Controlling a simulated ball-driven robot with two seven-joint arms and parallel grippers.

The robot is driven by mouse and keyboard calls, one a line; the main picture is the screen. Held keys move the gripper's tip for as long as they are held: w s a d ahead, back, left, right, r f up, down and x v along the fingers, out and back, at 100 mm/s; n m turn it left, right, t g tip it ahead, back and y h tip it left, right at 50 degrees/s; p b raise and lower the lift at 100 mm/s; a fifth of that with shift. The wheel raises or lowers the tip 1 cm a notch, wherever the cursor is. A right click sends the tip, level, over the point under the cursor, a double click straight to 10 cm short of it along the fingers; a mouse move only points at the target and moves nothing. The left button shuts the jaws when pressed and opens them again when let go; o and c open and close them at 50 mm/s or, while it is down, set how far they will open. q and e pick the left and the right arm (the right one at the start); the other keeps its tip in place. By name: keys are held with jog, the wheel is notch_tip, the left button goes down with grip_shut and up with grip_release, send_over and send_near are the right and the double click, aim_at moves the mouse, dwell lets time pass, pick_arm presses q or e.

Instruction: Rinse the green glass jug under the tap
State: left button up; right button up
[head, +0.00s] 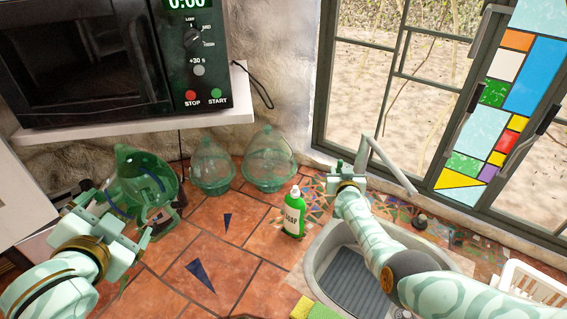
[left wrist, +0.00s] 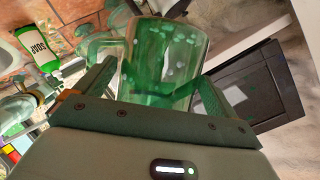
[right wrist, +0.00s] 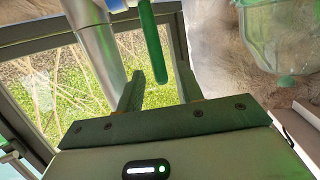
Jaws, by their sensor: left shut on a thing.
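My left gripper (head: 118,214) is shut on the jug; I cannot tell whether the jug's base touches the counter. The metal tap (head: 388,165) stands behind the sink (head: 312,262). My right gripper (head: 347,172) is open beside the tap. In the right wrist view, a green bar (right wrist: 151,50) shows near its fingertips, beside the metal pipe (right wrist: 92,35).
A green soap bottle (head: 294,214) stands left of the sink. Two green glass vessels (head: 212,168) (head: 268,162) stand by the wall. A sponge (head: 315,309) lies at the front, and a white rack (head: 530,285) at the right. The tiles between jug and soap are mostly clear.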

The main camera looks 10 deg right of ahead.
aim_at(105, 198)
pick_arm(q)
notch_tip(105, 198, up, 5)
jog(key=p, duration=0.3)
jog(key=shift+r+p, duration=0.2)
jog(key=shift+p, duration=0.25)
pick_arm(e)
jog(key=v, duration=0.6)
jog(key=shift+f, duration=0.1)
